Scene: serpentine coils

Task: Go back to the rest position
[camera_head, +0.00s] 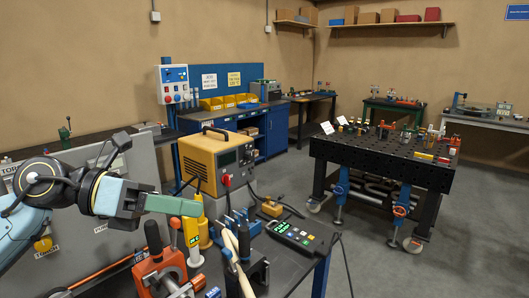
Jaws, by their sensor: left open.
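My left arm comes in from the left. Its gripper (190,207) is open, with its green finger pointing right above the near edge of the cluttered bench (292,268). I see no object held in it. The gripper is seen nearly side-on, so the gap between its fingers is hard to make out. The yellow power unit (206,160) stands behind and to the right of it. My right gripper does not show.
Below the gripper are an orange vise-like tool (160,272) and a yellow tool (192,232). A handheld meter (298,235) lies on the bench to the right. A grey labelled panel (85,235) stands behind my arm. Open floor separates the bench from the black perforated table (385,150).

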